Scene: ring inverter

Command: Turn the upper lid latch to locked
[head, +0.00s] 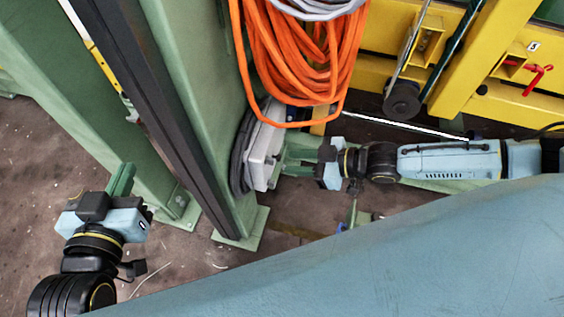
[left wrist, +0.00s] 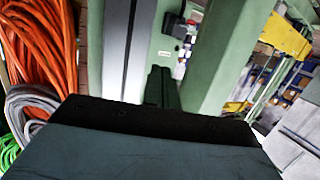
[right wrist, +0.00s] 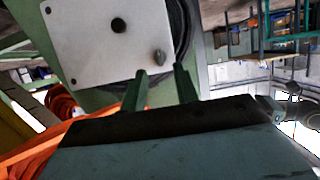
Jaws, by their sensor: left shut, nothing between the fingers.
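The pale grey box (head: 262,155) sits on the side of a green column, facing right in the head view. In the right wrist view its flat lid (right wrist: 90,50) carries a dark round spot (right wrist: 118,25) and a small grey knob-like latch (right wrist: 159,57). Whether this is the upper latch, and how it is turned, I cannot tell. My right gripper (head: 283,157) points at the lid. Its fingers (right wrist: 160,78) are apart, with the latch just beyond the gap between their tips; contact is unclear. My left gripper (head: 121,178) is shut and empty, well left of the box.
Orange cable coils (head: 300,60) hang just above the box and my right gripper. A dark upright rail (head: 150,100) and green columns (head: 210,110) stand between my two grippers. A yellow frame (head: 455,60) lies behind my right arm.

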